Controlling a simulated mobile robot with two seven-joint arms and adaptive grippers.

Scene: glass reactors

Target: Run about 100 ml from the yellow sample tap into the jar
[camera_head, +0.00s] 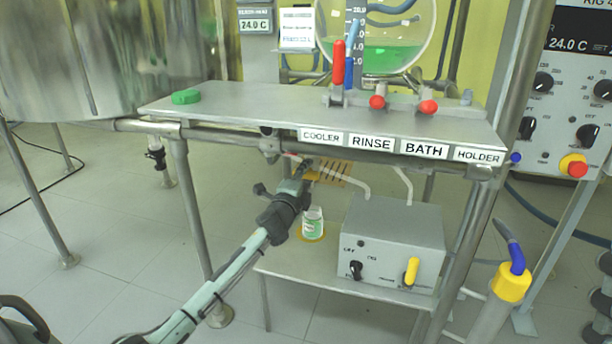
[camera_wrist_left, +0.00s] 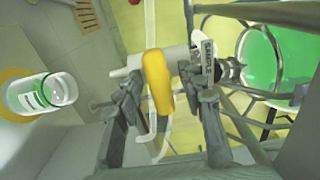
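The jar (camera_head: 313,222) stands upright on a yellow-orange disc on the low shelf and looks green inside. It also shows in the left wrist view (camera_wrist_left: 45,93), to the left of my fingers, with a white label and green liquid. The yellow tap lever (camera_wrist_left: 157,82) sits on a pale tap body beside a white tag. My left gripper (camera_wrist_left: 166,88) has its fingers apart, one on each side of the lever, with gaps visible. In the head view my left gripper (camera_head: 299,180) is under the upper shelf, above the jar; the lever is hidden there. My right gripper is out of view.
A grey control box (camera_head: 392,240) with a yellow knob stands right of the jar. The steel upper shelf (camera_head: 240,108) with its label strip overhangs the tap. Frame legs stand on both sides. A glass vessel (camera_head: 385,58) with green liquid is above.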

